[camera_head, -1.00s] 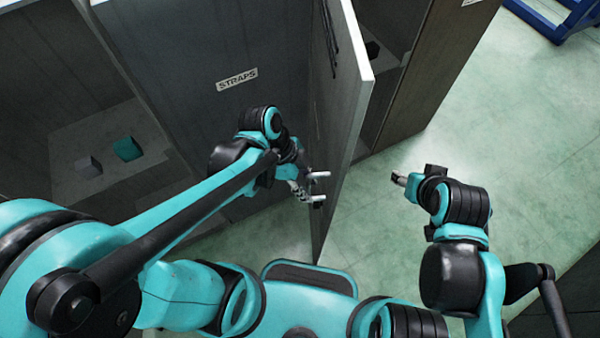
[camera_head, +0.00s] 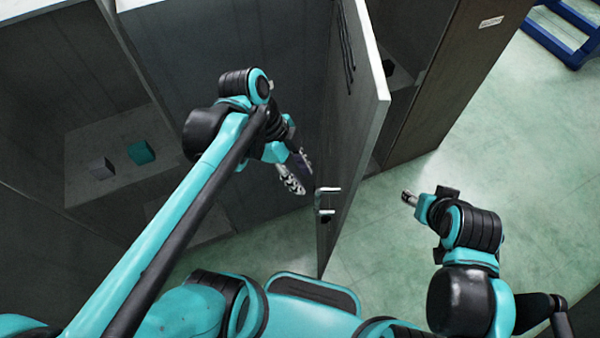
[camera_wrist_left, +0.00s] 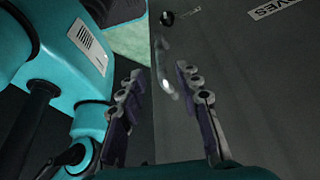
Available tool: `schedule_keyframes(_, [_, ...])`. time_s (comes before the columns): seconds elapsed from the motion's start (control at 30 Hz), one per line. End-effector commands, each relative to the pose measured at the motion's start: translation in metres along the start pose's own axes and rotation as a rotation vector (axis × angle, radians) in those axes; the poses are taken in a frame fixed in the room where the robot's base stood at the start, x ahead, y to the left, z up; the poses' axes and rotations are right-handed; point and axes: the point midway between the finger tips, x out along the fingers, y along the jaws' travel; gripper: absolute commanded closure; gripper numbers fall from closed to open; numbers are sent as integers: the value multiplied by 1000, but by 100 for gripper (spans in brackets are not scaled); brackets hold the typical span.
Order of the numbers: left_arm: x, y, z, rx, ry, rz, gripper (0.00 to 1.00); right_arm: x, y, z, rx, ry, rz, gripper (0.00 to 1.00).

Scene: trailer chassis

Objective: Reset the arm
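My left gripper (camera_head: 296,174) is in front of the dark cabinet, a little left of the open cabinet door (camera_head: 368,120). The metal door handle (camera_head: 326,200) is just to its right, apart from it. In the left wrist view the left gripper (camera_wrist_left: 160,88) has its two fingers spread, with nothing between them; a dark panel is behind. My right gripper (camera_head: 408,197) is over the floor right of the door. Its fingers are small in the view, so its opening is unclear.
The cabinet's open left compartment holds a grey block (camera_head: 102,168) and a teal block (camera_head: 141,153) on a shelf. Another open compartment lies behind the door. A blue frame (camera_head: 565,35) stands at the top right. Green floor on the right is clear.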

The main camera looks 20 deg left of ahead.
Motion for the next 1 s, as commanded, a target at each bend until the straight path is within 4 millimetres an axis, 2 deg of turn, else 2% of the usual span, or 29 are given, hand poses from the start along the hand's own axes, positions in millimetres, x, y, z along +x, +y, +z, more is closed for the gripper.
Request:
schedule_keyframes(0.33, [1,0,0,-7,-2,-3,66,0,0,0,0,0,0,50])
schedule_keyframes(0.47, [7,0,8,-105,-27,-42,66,4,0,3,0,0,0,50])
schedule_keyframes(0.77, [30,-6,54,-728,-84,-358,66,24,0,17,0,0,0,50])
schedule_keyframes(1.0, [35,-13,86,-1184,39,-645,66,37,0,26,0,0,0,50])
